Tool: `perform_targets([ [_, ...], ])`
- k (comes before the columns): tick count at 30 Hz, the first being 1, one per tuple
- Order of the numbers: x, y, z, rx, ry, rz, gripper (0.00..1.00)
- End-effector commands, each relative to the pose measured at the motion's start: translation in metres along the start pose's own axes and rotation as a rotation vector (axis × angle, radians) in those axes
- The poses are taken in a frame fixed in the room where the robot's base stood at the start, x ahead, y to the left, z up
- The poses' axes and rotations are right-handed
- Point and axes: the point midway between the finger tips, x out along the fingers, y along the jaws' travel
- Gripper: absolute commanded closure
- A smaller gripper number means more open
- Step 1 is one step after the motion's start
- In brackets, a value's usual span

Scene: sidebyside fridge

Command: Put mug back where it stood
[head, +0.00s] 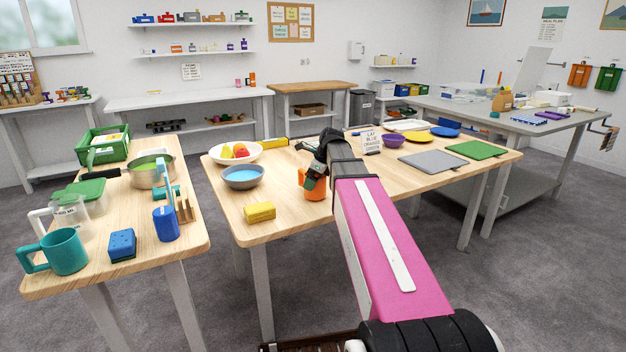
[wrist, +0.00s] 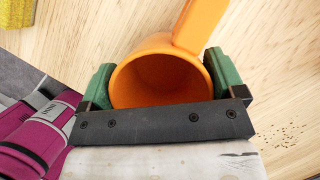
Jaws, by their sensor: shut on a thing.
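The orange mug (head: 317,188) is at the front middle of the right wooden table (head: 285,222). My gripper (head: 314,180) is shut on it. In the wrist view the green fingers of my gripper (wrist: 162,80) press on both sides of the mug (wrist: 155,75); its open mouth faces the camera and looks empty. Its handle points away to the upper right. I cannot tell whether its base touches the tabletop. A second, teal mug (head: 67,251) stands on the left table.
A yellow sponge (head: 259,212) lies left of the orange mug. A grey-blue bowl (head: 243,178) and a white fruit bowl (head: 236,153) are behind it. A grey mat (head: 432,161) and a green mat (head: 475,149) lie to the right. Dark crumbs (wrist: 285,134) are on bare wood.

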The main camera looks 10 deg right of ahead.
Motion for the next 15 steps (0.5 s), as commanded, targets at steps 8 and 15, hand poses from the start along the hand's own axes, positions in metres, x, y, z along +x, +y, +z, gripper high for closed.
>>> perform_targets([
  [8,0.0040,0.0001,-0.0016,0.000,0.000,0.000,0.05],
  [15,0.0035,0.0001,-0.0017,0.000,0.000,0.000,0.00],
])
